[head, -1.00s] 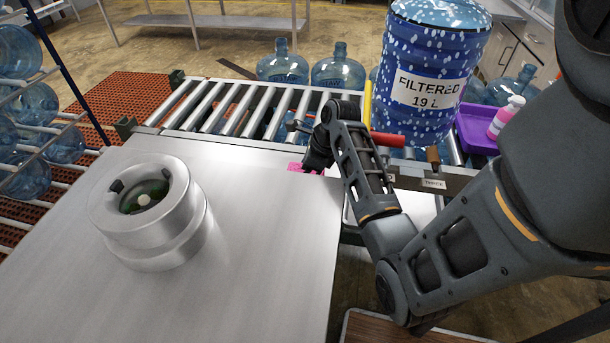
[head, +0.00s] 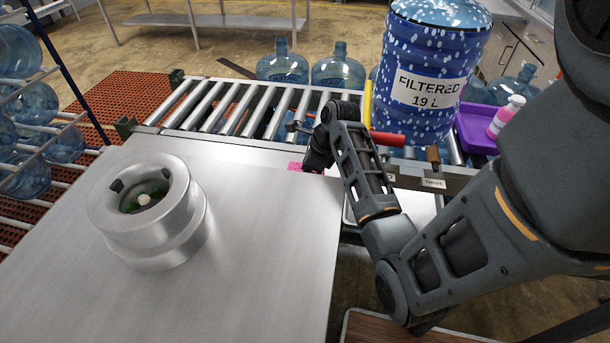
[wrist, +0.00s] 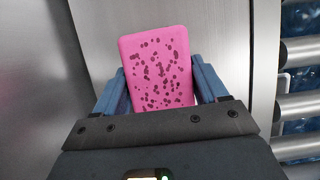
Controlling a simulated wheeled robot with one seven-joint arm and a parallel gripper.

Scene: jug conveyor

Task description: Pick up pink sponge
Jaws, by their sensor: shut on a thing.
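The pink sponge (wrist: 158,68) has dark spots and sits between the two blue fingers of my gripper (wrist: 160,92) in the wrist view. The fingers are shut on its sides. In the head view only a small pink part of the sponge (head: 294,166) shows, at the far right corner of the steel table. My gripper (head: 312,168) is there too, mostly hidden by my own arm. I cannot tell whether the sponge touches the table.
A steel table (head: 255,250) holds a round metal fixture (head: 150,225) at left; its right part is clear. Behind lies a roller conveyor (head: 225,108) with a blue FILTERED 19 L jug (head: 425,118). A purple tray (head: 474,130) holds a pink bottle (head: 500,122).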

